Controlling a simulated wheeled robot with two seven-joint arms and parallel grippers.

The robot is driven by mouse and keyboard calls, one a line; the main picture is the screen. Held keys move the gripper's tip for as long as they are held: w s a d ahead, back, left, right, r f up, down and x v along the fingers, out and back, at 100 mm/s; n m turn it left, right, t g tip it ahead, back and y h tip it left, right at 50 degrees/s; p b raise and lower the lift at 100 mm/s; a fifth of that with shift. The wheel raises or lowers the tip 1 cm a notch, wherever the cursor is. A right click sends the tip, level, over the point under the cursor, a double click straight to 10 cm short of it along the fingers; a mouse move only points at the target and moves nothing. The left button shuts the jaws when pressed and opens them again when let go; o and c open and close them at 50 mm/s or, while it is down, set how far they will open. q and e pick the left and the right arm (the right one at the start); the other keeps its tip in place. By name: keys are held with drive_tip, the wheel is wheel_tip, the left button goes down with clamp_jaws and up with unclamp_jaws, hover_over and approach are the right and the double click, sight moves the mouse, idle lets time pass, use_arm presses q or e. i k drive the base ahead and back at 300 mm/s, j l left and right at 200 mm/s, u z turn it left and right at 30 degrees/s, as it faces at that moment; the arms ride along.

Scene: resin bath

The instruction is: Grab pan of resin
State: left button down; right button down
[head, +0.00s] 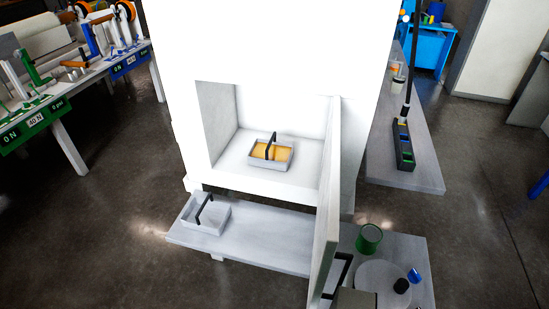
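A grey pan (284,167) with amber resin (262,151) and a black arched handle (272,146) sits inside the open recess of a large white cabinet (275,185). A second grey pan (188,212) with a black handle and no amber in it stands on the left end of the low grey bench in front. The cabinet's door (328,210) stands swung open toward me, on the right of the recess, with a black handle (340,273) on its right side. Neither of my grippers can be made out in the head view.
The middle of the grey bench (265,235) is clear. Right of the door, a table (415,250) holds a green cup (369,238), a round grey disc (375,280) and small blue and black items. A grey boxy shape (356,299) is cut off below. Side benches stand left and right.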

sight(272, 153)
drive_tip(key=z, duration=0.45)
drive_tip(key=j+z, duration=0.8)
drive_tip(key=j, duration=0.15)
drive_tip(key=k+j+z, duration=0.1)
drive_tip(key=j+z, duration=0.3)
drive_tip(key=k+j+z, duration=0.15)
drive_tip(key=j+z, duration=0.25)
drive_tip(key=j, duration=0.1)
